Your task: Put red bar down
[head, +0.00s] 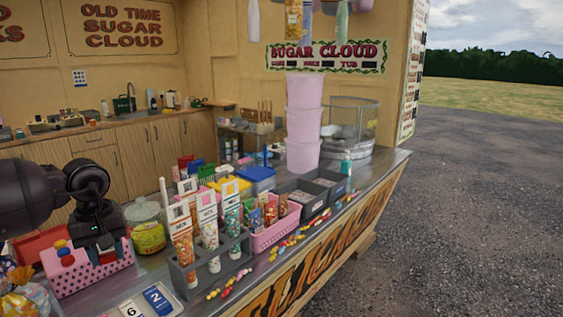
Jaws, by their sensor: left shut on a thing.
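My left arm comes in from the left, and its dark gripper (104,246) points down over the pink polka-dot basket (95,281) at the left end of the counter. It is shut on a red bar (107,257), of which only a small red part shows below the fingers. The gripper hides the rest of the bar, and I cannot tell whether the bar touches the basket. My right gripper is out of view.
A jar (146,228) stands just behind the gripper. A grey rack (217,262) of sweet tubes and a second pink basket (276,230) stand to the right. Loose sweets lie along the counter's front edge. Number cards (157,299) lie at the front.

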